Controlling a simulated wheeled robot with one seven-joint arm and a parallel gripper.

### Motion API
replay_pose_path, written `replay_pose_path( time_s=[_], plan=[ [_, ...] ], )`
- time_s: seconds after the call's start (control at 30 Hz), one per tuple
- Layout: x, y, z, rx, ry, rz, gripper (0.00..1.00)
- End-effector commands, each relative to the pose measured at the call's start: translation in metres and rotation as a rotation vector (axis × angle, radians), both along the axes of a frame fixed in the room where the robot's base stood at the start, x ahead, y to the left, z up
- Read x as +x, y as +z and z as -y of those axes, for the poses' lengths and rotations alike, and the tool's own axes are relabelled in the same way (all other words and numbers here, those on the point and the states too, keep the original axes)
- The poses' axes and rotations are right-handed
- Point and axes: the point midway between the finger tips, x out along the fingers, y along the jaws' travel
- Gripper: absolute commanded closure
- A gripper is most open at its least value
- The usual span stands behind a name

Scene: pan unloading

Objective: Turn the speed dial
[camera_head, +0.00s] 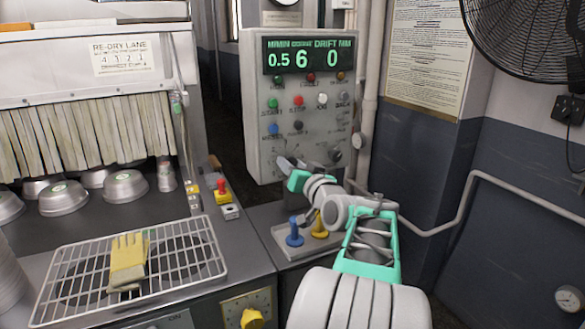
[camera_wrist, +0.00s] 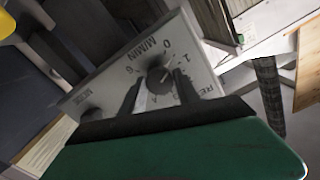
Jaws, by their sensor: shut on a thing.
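The speed dial (camera_wrist: 160,80) is a dark round knob on the grey panel, with "M/MIN" printed beside it in the wrist view. My gripper (camera_wrist: 160,91) has its two dark fingers on either side of the knob and is shut on it. In the head view my gripper (camera_head: 285,163) reaches the lower left of the control panel (camera_head: 258,125) and mostly hides the dial. The panel's display (camera_head: 308,59) reads 0.5 under M/MIN, 6 under count and 0 under drift.
A second knob marked MODE (camera_wrist: 92,115) sits beside the dial. Coloured buttons and lamps fill the panel above. A wire rack (camera_head: 70,275) with a yellow glove (camera_head: 128,262) lies at left.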

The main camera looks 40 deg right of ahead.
Motion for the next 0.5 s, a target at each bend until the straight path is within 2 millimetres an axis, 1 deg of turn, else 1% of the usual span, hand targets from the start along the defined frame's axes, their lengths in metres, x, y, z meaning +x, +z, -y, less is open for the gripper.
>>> replay_pose_path(
  time_s=[0.03, 0.17, 0.3, 0.5],
  plan=[
    [0.0, -0.0074, 0.0002, -0.031, 0.0, -0.005, 1.0],
    [-0.0002, -0.0115, 0.0, -0.141, -0.001, -0.036, 1.0],
    [-0.0002, -0.0096, 0.0002, -0.265, -0.002, -0.072, 1.0],
    [-0.0004, -0.003, 0.0003, -0.358, -0.001, -0.103, 1.0]
  ],
)
